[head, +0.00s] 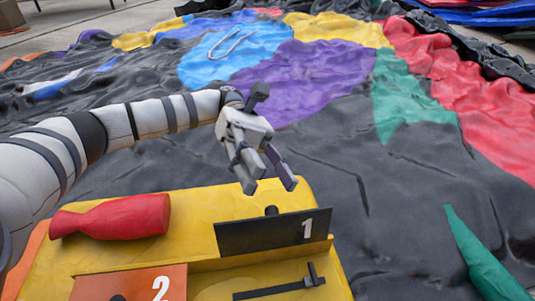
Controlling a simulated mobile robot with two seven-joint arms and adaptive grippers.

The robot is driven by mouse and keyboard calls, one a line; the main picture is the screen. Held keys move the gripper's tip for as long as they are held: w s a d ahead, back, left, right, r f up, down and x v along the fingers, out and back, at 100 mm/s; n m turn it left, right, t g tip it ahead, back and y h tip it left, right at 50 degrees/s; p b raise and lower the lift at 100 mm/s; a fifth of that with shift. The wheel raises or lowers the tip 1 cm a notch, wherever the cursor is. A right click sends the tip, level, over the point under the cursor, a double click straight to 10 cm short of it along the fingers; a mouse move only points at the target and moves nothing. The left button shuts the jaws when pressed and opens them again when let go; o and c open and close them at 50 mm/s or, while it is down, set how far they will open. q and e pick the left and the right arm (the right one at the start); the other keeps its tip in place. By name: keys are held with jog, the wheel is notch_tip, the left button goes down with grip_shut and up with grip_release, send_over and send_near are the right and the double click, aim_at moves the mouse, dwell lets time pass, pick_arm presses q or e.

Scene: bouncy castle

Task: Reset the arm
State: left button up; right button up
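My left arm (160,115) comes in from the left and stretches over the back of a yellow stand. My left gripper (270,186) hangs at its end, pointing down and slightly right. Its two fingers are apart with nothing between them. It is above and behind a black plate marked 1 (270,233). My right arm and gripper are not in view.
The yellow stand (230,205) fills the lower left. On it are a red bottle-shaped object (115,217), an orange plate marked 2 (130,285) and a black lever-like bar (278,288). Crumpled multicoloured inflatable fabric (330,160) covers the ground beyond and to the right.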

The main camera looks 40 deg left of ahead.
pick_arm(q)
jog(key=shift+r, duration=1.25)
